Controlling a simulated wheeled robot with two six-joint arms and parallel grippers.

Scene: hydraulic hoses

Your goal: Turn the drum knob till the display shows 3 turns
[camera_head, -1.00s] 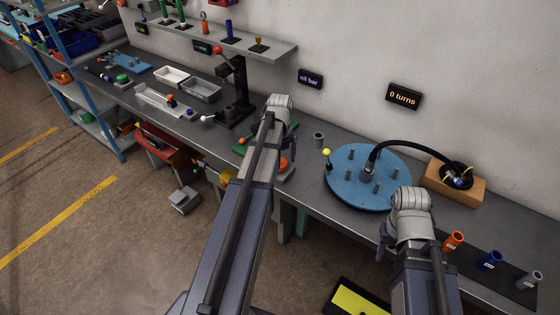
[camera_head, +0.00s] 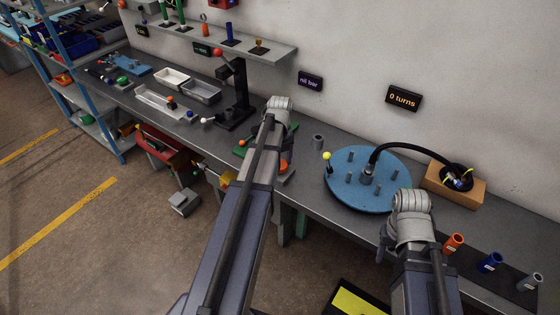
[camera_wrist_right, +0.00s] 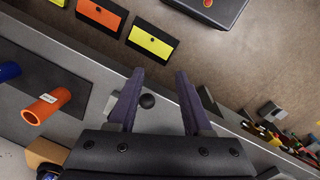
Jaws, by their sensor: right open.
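The drum (camera_head: 388,195) is a blue disc with several short pegs on the bench. Its knob looks to be the yellow ball (camera_head: 327,155) on a dark stem at the drum's left rim. The display (camera_head: 404,97) on the wall reads "0 turns". My right gripper (camera_wrist_right: 158,78) is open in the right wrist view with nothing held. It points down past the bench's front edge, apart from the drum. In the head view its wrist mostly hides it. My left gripper is largely hidden behind its own arm, left of the drum, and its jaws cannot be made out.
A black hose runs from the drum's middle to an orange-brown box (camera_head: 470,187). Orange (camera_head: 453,243), blue (camera_head: 489,261) and grey (camera_head: 529,282) tubes stand at the right. A small grey cylinder (camera_head: 318,142) stands left of the drum. A black ball (camera_wrist_right: 147,101) shows between my right fingers.

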